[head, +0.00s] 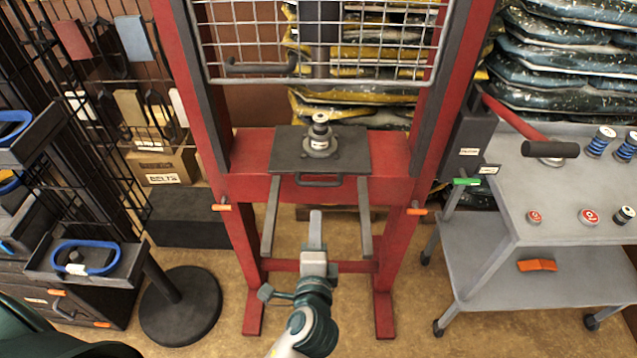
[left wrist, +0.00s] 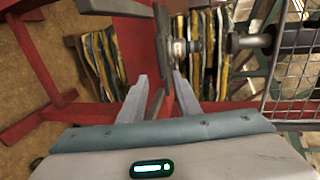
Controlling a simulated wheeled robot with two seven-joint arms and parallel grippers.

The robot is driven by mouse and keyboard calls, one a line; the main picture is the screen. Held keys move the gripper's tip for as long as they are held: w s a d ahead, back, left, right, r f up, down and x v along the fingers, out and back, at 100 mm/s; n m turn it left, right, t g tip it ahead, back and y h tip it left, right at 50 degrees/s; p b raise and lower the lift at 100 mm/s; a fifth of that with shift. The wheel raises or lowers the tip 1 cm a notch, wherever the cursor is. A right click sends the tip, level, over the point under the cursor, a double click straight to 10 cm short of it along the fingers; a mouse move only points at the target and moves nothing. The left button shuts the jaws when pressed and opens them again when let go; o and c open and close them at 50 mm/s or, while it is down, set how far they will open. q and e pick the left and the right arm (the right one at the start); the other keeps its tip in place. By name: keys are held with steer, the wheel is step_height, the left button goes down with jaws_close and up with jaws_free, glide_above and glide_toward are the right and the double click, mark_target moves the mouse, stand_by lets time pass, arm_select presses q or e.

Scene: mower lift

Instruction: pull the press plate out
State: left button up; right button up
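The press plate (head: 348,155) is a dark flat plate on the red press frame (head: 395,190). A dark bar handle (head: 318,181) is on its front edge, and a metal hub part (head: 319,143) stands upright on top. My left gripper (head: 316,214) is in front of the plate, below the handle in the head view and apart from it. In the left wrist view its two fingers (left wrist: 161,92) stand apart with a gap between them, empty. The dark plate (left wrist: 163,45) shows edge-on beyond the fingertips. My right gripper is not in view.
Two grey rails (head: 270,217) (head: 365,217) extend forward from the press on either side of my gripper. A wire guard (head: 325,45) hangs above the plate. A grey cart (head: 560,190) stands right; a dark round stand (head: 180,305) stands left.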

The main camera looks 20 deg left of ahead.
mark_target(318, 186)
arm_select(q)
steer(key=shift+w, duration=0.1)
steer(key=p+x, duration=0.4)
steer(key=x, duration=1.3)
steer(key=shift+w+a, duration=0.1)
steer(key=shift+c, duration=0.2)
jaws_close()
